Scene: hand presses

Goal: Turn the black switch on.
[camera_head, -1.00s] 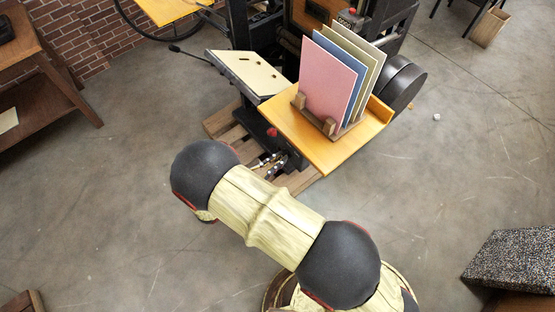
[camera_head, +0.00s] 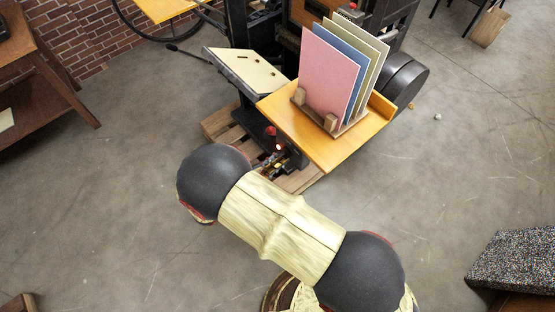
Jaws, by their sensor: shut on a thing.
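The black press (camera_head: 252,110) stands on a wooden pallet at the top middle, with a red knob (camera_head: 271,131) low on its front. Just below the knob, a small light (camera_head: 279,146) glows orange-red. My gripper (camera_head: 276,158) is small and partly hidden behind my arm. It is at the low front of the press, beside the glowing light, and is shut on a small dark part there, seemingly the black switch. The switch itself cannot be made out clearly, as the gripper and arm cover that spot.
An orange shelf (camera_head: 330,150) juts out just right of my gripper, carrying a wooden rack of pastel boards (camera_head: 332,80). A slanted plate (camera_head: 245,68) is above left. A brown table (camera_head: 42,75) stands at far left.

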